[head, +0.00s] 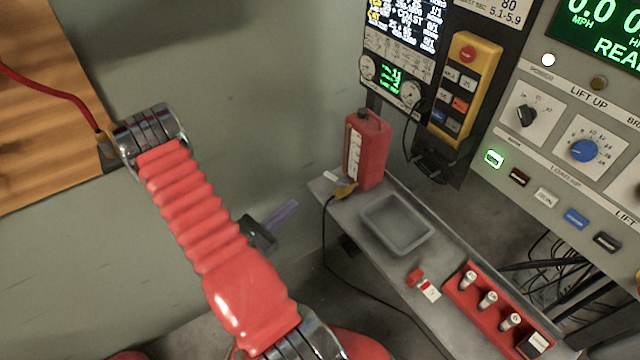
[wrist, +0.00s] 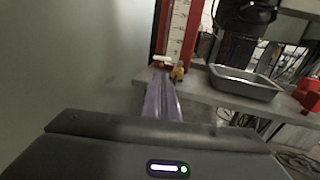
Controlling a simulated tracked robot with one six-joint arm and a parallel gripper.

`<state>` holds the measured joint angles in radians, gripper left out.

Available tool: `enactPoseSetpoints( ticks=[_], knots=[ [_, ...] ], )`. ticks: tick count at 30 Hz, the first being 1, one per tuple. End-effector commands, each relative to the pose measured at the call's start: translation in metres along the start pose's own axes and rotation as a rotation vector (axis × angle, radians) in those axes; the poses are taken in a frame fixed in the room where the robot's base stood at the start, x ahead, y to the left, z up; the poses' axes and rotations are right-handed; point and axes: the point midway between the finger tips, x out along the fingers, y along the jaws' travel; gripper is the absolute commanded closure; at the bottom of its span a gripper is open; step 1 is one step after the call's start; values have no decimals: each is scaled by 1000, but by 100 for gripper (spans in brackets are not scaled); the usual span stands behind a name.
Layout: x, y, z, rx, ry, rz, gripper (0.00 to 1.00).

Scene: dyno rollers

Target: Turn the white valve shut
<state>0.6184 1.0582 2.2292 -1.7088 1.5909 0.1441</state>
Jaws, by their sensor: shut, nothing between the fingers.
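A small white piece, which looks like the white valve's handle (head: 331,176), sits at the left end of the grey shelf, beside the foot of the red container. It also shows in the wrist view (wrist: 162,59), just beyond my fingertips. A yellow fitting (head: 345,191) is right beside it and also shows in the wrist view (wrist: 178,72). My gripper (head: 292,206) is shut and empty, left of the white handle and apart from it in the head view. In the wrist view my purple fingers (wrist: 162,84) point toward the handle; whether they touch it is unclear.
The red container (head: 367,150) with a white scale stands behind the valve. A grey tray (head: 396,224) and a red block with several knobs (head: 495,310) are on the shelf (head: 447,251). A black cable hangs from the yellow fitting.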

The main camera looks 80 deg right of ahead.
Motion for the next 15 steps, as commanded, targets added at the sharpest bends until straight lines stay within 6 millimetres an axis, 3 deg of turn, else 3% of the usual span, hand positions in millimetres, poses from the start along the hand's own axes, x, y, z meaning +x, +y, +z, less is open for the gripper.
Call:
enactPoseSetpoints(
  ticks=[15],
  knots=[
    [52, -1, 0, 1, -1, -5, 100]
  ],
)
